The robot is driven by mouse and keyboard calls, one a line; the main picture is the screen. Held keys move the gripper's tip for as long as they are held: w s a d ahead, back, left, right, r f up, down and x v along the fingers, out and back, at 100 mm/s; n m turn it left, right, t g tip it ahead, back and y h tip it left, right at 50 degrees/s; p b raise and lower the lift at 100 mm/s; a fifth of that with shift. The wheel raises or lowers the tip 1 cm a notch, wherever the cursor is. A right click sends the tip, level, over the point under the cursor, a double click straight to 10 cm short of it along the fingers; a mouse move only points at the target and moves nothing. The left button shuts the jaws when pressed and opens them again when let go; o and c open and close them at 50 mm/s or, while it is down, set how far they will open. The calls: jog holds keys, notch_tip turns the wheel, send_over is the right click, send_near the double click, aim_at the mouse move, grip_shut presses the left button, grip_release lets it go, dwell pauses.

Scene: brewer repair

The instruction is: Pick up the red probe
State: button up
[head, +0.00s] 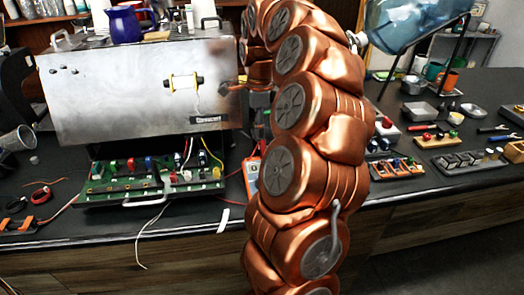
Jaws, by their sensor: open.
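I cannot clearly make out the red probe. An orange-edged meter (251,176) stands on the counter, partly hidden behind my copper-coloured arm. A thin red lead (187,148) shows in the open lower bay of the metal brewer (130,85), but I see no probe tip on it. A loop of red wire (40,194) lies on the counter at the left. My arm rises through the middle of the view and hides what is behind it.
The brewer's pulled-out tray (150,196) holds a green circuit board. A blue mug (124,24) stands on the brewer. At the right are a water bottle on a black stand (433,45), a parts tray (397,168) and a red-handled tool (422,127). White wires hang over the counter edge.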

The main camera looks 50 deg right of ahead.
aim_at(263, 146)
jog(key=shift+s+d+f+m, duration=0.1)
jog(key=shift+d+f+m, duration=0.15)
jog(key=shift+d+m, duration=0.35)
notch_tip(263, 146, down, 2)
jog(key=shift+p, duration=0.4)
jog(key=shift+d+f+p, duration=0.15)
jog(key=shift+f+p, duration=1.05)
jog(key=shift+f, duration=1.55)
jog(key=shift+c, duration=0.2)
grip_shut()
